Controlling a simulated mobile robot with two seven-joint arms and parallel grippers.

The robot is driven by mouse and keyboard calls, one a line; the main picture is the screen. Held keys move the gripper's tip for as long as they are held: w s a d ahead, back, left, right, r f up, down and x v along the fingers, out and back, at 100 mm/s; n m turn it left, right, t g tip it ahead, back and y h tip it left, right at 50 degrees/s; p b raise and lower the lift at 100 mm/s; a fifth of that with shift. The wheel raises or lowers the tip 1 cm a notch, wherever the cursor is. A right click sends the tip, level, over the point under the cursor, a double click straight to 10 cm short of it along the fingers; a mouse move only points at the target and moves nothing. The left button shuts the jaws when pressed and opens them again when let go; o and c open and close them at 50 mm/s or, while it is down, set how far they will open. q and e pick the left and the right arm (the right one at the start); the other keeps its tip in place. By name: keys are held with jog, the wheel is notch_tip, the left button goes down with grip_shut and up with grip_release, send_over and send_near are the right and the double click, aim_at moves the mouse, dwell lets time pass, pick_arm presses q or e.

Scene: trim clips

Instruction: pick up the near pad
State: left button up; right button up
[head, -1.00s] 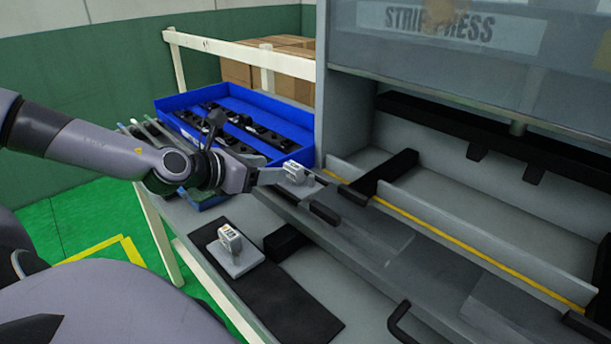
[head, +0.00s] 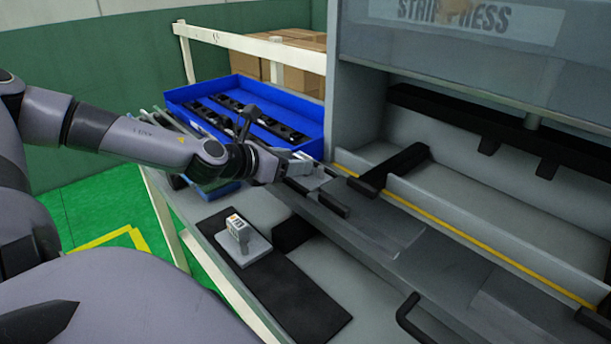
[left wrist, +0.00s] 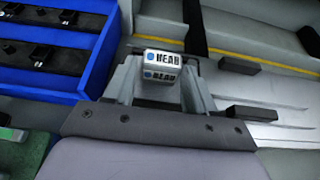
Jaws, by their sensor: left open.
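The near pad (left wrist: 162,62), a light grey block with a white label reading "NEAR", stands on the press's front ledge. My left gripper (left wrist: 158,82) is open, with one finger on each side of the block in the left wrist view. In the head view my left gripper (head: 292,165) is at the pad and hides most of it; a flat grey base plate (head: 318,179) shows beside the fingers. Whether the fingers touch the block I cannot tell. My right gripper is not in view.
A second grey pad (head: 238,228) sits on a black mat (head: 300,300) nearer to me. A blue tray (head: 305,143) with black strips stands behind my left gripper. The strip press (head: 450,60) and its yellow-edged channel are to the right. A black handle (head: 408,318) stands at the front.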

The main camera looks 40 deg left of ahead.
pick_arm(q)
jog(key=shift+w+d+f+b, duration=0.1)
jog(key=shift+w+f+b, duration=0.2)
jog(key=shift+w, duration=0.25)
jog(key=shift+r, duration=0.1)
jog(key=shift+c, duration=0.3)
jog(key=c, duration=0.7)
jog(key=shift+r, duration=0.1)
